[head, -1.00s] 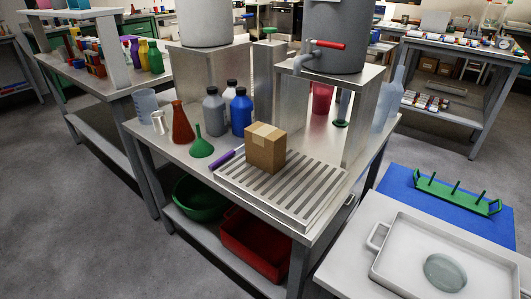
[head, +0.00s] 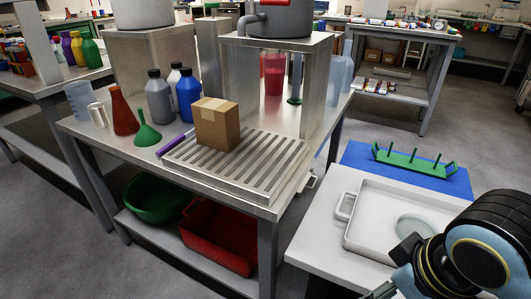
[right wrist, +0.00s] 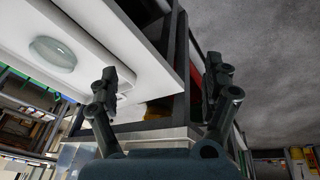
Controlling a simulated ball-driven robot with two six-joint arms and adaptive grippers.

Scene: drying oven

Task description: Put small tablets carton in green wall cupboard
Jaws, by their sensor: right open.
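A small plain brown carton (head: 217,124) with a tape strip on top stands upright on the slotted metal drain tray of the steel bench. I cannot read any label that would mark it as the tablets carton. No green wall cupboard can be made out. My right arm shows at the lower right of the head view, over the near white table and well apart from the carton. In the right wrist view my right gripper (right wrist: 162,82) is open, with nothing between its fingers. My left gripper is not in view.
The drain tray (head: 250,172) sits on the steel bench, with a purple marker (head: 174,141), green funnel (head: 147,130) and several bottles nearby. A white tray (head: 385,215) and green rack (head: 415,160) lie on the right table. Grey floor is free at lower left.

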